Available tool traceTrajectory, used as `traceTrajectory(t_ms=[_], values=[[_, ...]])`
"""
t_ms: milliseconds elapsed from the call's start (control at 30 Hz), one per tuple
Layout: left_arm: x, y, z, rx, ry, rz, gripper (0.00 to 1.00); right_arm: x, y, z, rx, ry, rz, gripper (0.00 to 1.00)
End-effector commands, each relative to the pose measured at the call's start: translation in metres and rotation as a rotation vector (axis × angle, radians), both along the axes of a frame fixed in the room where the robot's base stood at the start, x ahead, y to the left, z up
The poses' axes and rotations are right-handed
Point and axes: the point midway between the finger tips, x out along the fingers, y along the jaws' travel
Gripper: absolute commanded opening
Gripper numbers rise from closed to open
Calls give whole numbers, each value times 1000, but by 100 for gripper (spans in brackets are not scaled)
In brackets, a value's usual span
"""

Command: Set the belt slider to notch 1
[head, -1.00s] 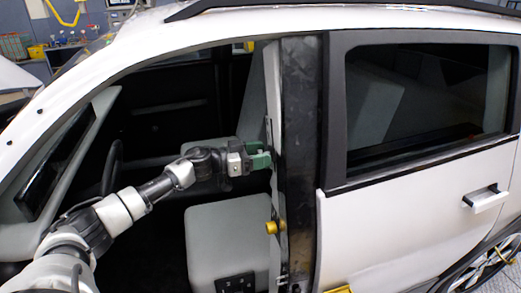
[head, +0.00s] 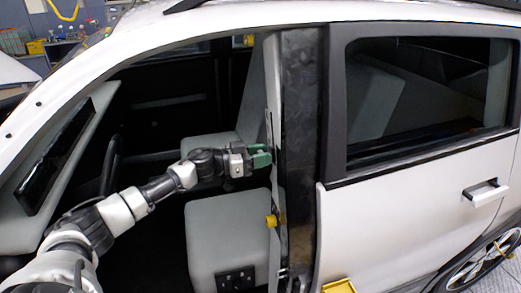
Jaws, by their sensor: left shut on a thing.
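My left gripper (head: 261,157) reaches in through the open front doorway of the white car. Its green fingers are shut at the inner face of the dark door pillar (head: 299,120). They are closed on the belt slider, which is mostly hidden behind the fingers. The notch markings are too small to read.
A grey front seat (head: 217,235) stands below my left forearm. The steering wheel (head: 111,165) and dashboard screen (head: 52,160) are to the left. The closed rear door (head: 410,220) is right of the pillar. A yellow object (head: 339,286) shows at the bottom edge.

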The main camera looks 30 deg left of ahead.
Motion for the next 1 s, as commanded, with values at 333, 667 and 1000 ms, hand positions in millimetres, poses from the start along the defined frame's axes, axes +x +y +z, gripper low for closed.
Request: traceTrajectory(t_ms=[333, 667, 1000], values=[[-5, -6, -23, 2, 7, -2, 0, -1, 3, -6, 4, 1, 0, 43], [-5, -6, -23, 2, 5, -2, 59, -1, 4, -6, 6, 1, 2, 43], [-13, 2, -25, 2, 5, 0, 59, -1, 4, -12, 5, 1, 1, 43]])
